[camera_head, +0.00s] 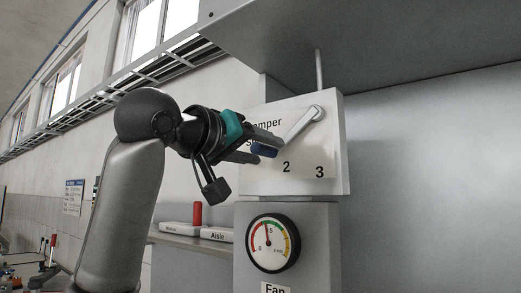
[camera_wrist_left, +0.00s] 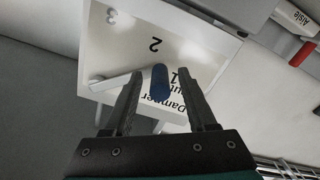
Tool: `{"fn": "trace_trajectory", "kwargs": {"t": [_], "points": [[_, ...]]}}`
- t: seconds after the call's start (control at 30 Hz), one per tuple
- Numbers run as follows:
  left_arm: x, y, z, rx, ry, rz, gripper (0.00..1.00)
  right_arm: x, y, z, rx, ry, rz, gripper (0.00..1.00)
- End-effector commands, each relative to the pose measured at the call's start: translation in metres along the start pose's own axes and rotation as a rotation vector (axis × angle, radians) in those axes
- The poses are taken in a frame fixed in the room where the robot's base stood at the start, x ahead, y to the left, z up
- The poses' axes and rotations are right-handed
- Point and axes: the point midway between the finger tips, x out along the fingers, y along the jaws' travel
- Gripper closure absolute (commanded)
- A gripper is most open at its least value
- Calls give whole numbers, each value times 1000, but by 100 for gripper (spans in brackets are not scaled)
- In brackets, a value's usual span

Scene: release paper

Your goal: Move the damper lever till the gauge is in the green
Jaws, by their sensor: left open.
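The damper lever (camera_head: 301,127) is a grey bar with a blue grip on a white plate (camera_head: 325,180) marked with numbers. It pivots at the plate's upper right and slants down to the left in the head view. My left gripper (camera_head: 264,142) is at the lever's grip end. In the left wrist view the blue grip (camera_wrist_left: 160,82) lies between the open fingers of my left gripper (camera_wrist_left: 160,85), with gaps at both sides. My right gripper is not in view.
A grey duct or hood (camera_head: 400,40) overhangs the plate. A ledge at left holds a red upright handle (camera_head: 197,213) and small signs, one reading Aisle (camera_head: 217,235). A cable tray (camera_head: 110,85) runs along the wall.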

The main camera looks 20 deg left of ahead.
Motion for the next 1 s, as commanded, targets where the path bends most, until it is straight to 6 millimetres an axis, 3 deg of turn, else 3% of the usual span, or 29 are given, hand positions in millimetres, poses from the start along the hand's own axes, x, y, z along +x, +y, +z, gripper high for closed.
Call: {"fn": "trace_trajectory", "kwargs": {"t": [0.27,0.7,1.0], "points": [[-14,0,0,2,4,1,43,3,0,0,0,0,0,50],[-113,0,0,2,6,1,43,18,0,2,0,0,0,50],[-150,0,0,0,1,0,43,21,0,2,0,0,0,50]]}}
